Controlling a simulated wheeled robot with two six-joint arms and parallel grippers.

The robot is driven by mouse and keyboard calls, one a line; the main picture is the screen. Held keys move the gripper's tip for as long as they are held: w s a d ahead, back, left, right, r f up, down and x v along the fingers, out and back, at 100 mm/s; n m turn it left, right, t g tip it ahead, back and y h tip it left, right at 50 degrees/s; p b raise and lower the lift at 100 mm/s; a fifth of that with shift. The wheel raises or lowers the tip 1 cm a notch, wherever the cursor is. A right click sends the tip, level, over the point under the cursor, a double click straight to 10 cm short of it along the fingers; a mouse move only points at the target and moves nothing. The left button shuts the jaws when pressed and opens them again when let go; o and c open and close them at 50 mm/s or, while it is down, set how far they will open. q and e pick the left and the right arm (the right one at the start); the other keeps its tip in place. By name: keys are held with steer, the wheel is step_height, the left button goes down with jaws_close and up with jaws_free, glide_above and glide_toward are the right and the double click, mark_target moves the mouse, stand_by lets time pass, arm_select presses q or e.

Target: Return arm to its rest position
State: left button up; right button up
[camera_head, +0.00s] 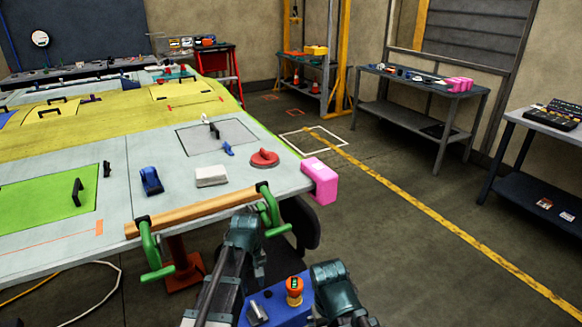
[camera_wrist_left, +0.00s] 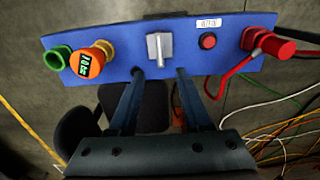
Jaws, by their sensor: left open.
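My left gripper (camera_wrist_left: 160,73) shows in the left wrist view as two long dark fingers, parallel and well apart, with nothing between them. Its tips lie in front of the lower edge of a blue panel (camera_wrist_left: 105,38); I cannot tell whether they touch it. My left arm (camera_head: 243,238) is bent low at the bottom middle of the head view, near the table's front edge. Teal links of my right arm (camera_head: 335,288) show at the bottom, and its gripper is out of the picture.
The workbench (camera_head: 110,220) bears a wooden bar (camera_head: 195,212) held by green clamps (camera_head: 271,210). A pink block (camera_head: 320,180) is at its corner.

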arm_select(q)
steer(key=s+m, duration=0.6)
steer(key=s, duration=0.2)
steer(key=s+d+r+m+p, duration=0.1)
steer(key=s+d+m, duration=0.1)
steer(key=d, duration=0.3)
steer(key=s+d+r+m+y+p, duration=0.1)
steer(key=s+d+r+m, duration=0.1)
steer(key=s+d, duration=0.2)
steer(key=shift+d+m+p, duration=0.3)
steer(key=shift+d+p, duration=0.05)
steer(key=shift+d, duration=0.35)
